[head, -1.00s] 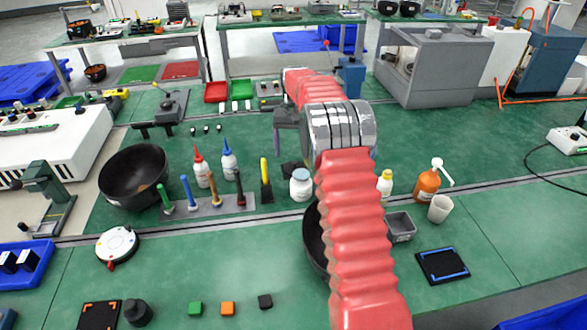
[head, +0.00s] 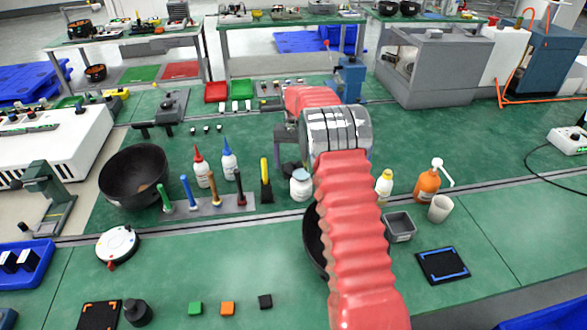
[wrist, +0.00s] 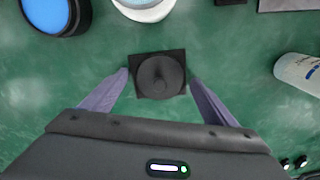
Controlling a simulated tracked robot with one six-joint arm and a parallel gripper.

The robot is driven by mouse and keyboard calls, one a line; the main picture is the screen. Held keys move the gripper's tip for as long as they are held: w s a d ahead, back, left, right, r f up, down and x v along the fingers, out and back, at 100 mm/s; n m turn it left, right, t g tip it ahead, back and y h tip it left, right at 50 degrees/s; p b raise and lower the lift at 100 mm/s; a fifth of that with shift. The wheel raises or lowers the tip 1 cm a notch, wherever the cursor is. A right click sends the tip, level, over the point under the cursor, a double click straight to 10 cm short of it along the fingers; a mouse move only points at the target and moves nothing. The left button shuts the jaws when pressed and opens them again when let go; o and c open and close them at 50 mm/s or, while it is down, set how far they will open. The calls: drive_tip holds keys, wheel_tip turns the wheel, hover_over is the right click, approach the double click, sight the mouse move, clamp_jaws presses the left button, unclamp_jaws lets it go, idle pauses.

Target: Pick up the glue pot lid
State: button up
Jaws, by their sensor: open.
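The glue pot lid appears to be a dark round disc with a small knob (wrist: 158,74), on a dark square base in the wrist view. My gripper (wrist: 159,80) is open, with one purple finger on each side of it. The fingertips appear apart from it; whether they touch it is unclear. In the head view the dark lid (head: 290,168) shows partly, just behind the white glue pot (head: 301,186). The pot's rim also shows at the top of the wrist view (wrist: 146,10). My arm hides part of the bench there.
Red-capped (head: 201,170) and blue-capped (head: 228,162) bottles stand to the left, with a tool rack (head: 210,207) in front. A yellow-handled tool (head: 265,181) stands close to the pot.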

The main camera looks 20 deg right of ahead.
drive_tip(key=shift+c, duration=0.2)
drive_tip(key=c, duration=1.1)
